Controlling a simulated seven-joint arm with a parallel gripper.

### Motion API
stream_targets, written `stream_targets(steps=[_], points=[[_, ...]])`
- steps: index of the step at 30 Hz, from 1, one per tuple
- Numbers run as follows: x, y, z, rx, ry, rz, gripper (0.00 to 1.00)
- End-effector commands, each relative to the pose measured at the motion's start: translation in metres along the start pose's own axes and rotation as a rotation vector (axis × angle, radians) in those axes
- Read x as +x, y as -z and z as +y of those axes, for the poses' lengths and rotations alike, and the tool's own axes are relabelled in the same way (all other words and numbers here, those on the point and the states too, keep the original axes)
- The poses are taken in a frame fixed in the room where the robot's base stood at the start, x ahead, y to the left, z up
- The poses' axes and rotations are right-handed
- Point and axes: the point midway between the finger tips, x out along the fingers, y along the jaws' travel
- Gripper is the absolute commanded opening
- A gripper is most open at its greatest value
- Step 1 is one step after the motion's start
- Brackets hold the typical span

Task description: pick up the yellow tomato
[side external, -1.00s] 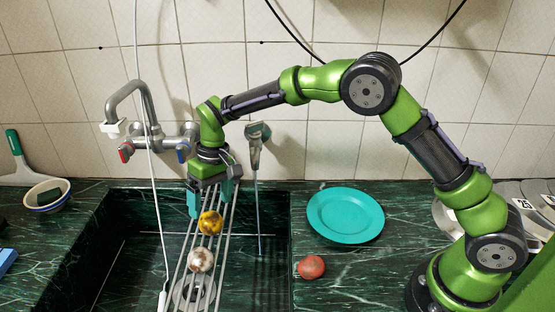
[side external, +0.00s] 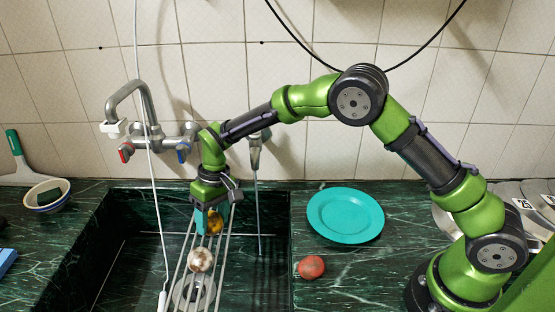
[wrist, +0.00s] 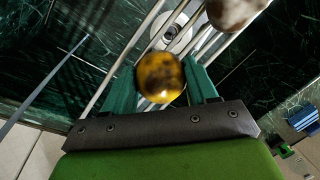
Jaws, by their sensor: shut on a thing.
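The yellow tomato (side external: 215,223), mottled with dark patches, sits on the metal rack over the sink. It shows in the wrist view (wrist: 160,76) between the two teal fingers. My gripper (side external: 212,222) points down at the rack and is shut on the yellow tomato, with a finger on either side; it also shows in the wrist view (wrist: 162,84). One finger hides part of the tomato in the side view. I cannot tell whether the tomato is clear of the rack bars.
A whitish, brown-marked round item (side external: 200,260) lies on the rack (side external: 225,245) just in front of the tomato. A teal plate (side external: 345,215) and a red tomato (side external: 311,267) are on the counter to the right. The faucet (side external: 150,125) and a hanging white cord (side external: 158,220) are at left.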

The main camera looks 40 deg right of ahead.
Motion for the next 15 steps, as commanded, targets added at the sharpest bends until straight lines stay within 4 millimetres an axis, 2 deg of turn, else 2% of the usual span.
stream_targets(steps=[1, 3, 11, 15], points=[[-0.0003, 0.0001, -0.0001, 0.0, 0.0, 0.0, 0.35], [-0.0003, 0.0001, -0.0002, 0.0, 0.0, 0.001, 0.25], [-0.0016, 0.0004, -0.0005, 0.0, 0.001, 0.001, 0.25], [-0.0088, 0.0008, -0.0021, -0.001, 0.001, 0.003, 0.25]])
